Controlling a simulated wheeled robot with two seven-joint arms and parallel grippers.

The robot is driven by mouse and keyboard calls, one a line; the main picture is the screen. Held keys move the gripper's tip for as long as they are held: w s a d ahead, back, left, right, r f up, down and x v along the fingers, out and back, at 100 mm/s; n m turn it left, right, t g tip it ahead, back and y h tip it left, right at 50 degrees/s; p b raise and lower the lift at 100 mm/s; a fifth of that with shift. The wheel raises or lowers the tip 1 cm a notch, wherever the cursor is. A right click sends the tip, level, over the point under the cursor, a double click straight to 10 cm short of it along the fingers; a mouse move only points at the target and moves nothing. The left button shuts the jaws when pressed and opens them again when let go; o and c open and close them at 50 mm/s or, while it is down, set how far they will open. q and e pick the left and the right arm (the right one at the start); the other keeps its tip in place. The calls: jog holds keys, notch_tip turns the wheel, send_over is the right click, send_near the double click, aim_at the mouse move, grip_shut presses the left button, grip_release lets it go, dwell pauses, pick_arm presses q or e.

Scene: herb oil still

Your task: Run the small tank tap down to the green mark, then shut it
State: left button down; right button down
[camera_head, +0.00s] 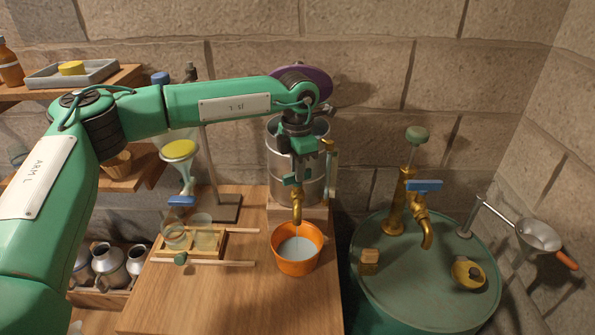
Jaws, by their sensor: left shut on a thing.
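The small metal tank (314,187) stands on a block at the back of the wooden bench, partly hidden behind my arm. Its brass tap (297,205) points down over an orange bucket (297,267). A thin pale stream seems to run from the spout into the bucket, which holds pale liquid. My left gripper (299,172) is above the spout, shut on the small tank tap's blue-green handle (290,181). An upright gauge (330,160) shows at the tank's right side; the green mark and the level cannot be made out. My right gripper is not in view.
A green drum (425,290) at the right carries a larger brass tap with a blue handle (424,186), a wooden block and a yellow-and-black round thing. A wooden rack with glass jars (205,238) stands left of the bucket. A funnel (180,152) hangs on a stand behind.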

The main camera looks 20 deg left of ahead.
pick_arm(q)
jog(key=shift+f+m+b, duration=0.1)
jog(key=shift+m+b, duration=0.25)
jog(key=shift+m, duration=0.45)
jog(key=shift+m+b, duration=0.45)
jog(key=shift+m, duration=1.05)
jog(key=shift+r+m+b, duration=0.2)
jog(key=shift+m+b, duration=0.15)
jog(key=shift+m, duration=0.15)
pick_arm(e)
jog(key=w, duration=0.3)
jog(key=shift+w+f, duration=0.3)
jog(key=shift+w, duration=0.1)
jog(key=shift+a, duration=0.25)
pick_arm(q)
jog(key=c, duration=1.5)
grip_release()
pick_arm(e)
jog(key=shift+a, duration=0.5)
pick_arm(q)
jog(key=shift+o, duration=0.2)
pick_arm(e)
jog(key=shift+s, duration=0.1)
